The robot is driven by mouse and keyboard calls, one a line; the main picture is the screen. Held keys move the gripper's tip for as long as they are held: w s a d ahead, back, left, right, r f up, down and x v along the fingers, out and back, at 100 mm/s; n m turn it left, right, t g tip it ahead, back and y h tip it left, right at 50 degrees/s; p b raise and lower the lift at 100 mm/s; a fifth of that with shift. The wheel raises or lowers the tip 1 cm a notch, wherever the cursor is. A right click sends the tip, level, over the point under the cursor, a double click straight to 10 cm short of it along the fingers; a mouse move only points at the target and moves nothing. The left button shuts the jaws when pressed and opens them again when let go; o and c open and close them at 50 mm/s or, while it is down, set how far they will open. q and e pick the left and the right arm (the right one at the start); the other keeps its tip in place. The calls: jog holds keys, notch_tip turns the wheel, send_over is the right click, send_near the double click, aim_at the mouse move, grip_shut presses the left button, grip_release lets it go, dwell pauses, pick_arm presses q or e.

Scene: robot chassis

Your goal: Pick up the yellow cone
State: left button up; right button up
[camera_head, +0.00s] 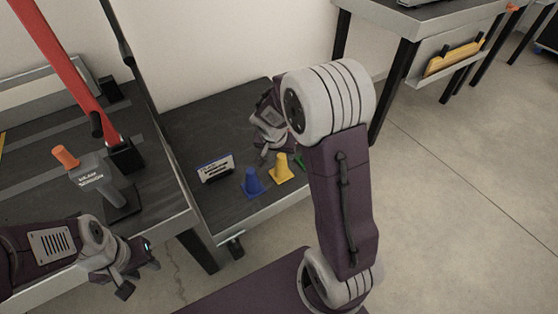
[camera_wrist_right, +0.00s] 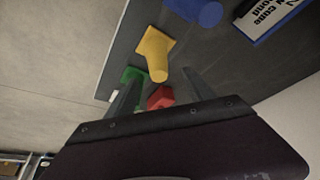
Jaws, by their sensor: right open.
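The yellow cone (camera_head: 283,168) stands on the dark low table, just right of a blue cone (camera_head: 253,183). My right gripper (camera_head: 267,153) is above the table behind the cones, pointing down. Its jaws (camera_wrist_right: 158,82) are open in the right wrist view, with a red object (camera_wrist_right: 160,97) showing between the fingers, apparently on the table below. My left gripper (camera_head: 142,276) is open and empty at lower left, away from the cones.
A green object (camera_wrist_right: 131,76) is beside the yellow cone, close to my left-hand finger in the wrist view. A blue cone (camera_wrist_right: 196,10) and a label card (camera_head: 215,168) are nearby. A higher bench (camera_head: 165,207) with a red bar stands left.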

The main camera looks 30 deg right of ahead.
aim_at(280, 157)
jog(key=b+x, duration=0.2)
jog(key=x, duration=0.2)
jog(key=shift+s, duration=0.1)
jog(key=shift+f, duration=0.2)
jog(key=b+x, duration=0.3)
jog(key=x, duration=0.2)
jog(key=shift+d, duration=0.15)
jog(key=shift+r, duration=0.1)
grip_shut()
